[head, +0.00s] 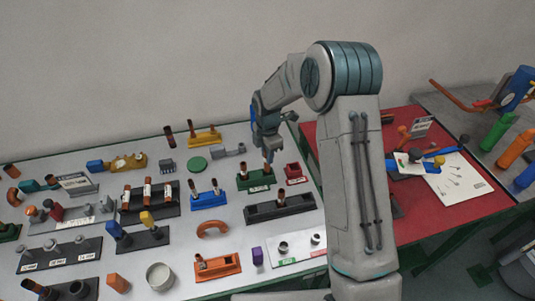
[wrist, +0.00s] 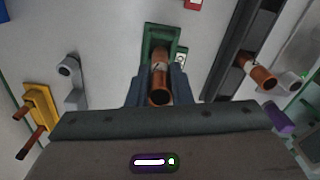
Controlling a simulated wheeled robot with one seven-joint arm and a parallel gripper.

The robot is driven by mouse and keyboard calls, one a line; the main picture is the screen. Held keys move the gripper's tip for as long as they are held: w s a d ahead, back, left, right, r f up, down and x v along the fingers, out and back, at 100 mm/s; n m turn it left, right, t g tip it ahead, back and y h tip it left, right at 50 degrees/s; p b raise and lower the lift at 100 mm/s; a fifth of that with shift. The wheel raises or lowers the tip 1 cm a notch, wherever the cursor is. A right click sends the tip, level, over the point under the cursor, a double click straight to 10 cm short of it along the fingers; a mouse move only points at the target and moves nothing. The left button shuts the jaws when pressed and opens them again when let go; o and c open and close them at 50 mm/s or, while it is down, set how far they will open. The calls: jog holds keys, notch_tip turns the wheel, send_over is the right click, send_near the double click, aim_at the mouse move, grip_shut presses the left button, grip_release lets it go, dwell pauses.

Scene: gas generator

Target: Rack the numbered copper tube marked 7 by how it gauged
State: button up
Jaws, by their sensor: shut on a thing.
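My gripper (head: 268,156) is over the small green stand (head: 257,180) on the grey table. In the wrist view its two fingers (wrist: 159,92) are shut on a copper tube (wrist: 160,72) with a pale label band; the number is not legible. The tube's far part overlaps the green stand (wrist: 148,43), and I cannot tell whether it is still seated there. A long dark rack (head: 280,208) stands just in front, with one copper tube (head: 281,197) in it; this tube also shows at right in the wrist view (wrist: 257,74).
A red block (head: 294,174) stands right of the green stand. A white board (head: 298,250) with grey rings and green and red marks lies at the front. A blue stand (head: 208,201) and a dark rack (head: 149,203), both with copper tubes, stand left.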

jog(key=shift+f, duration=0.2)
dwell(0.4)
jog(key=shift+f+b, duration=1.5)
jog(key=shift+f, duration=0.4)
jog(key=o, duration=0.9)
jog(key=shift+r, duration=0.1)
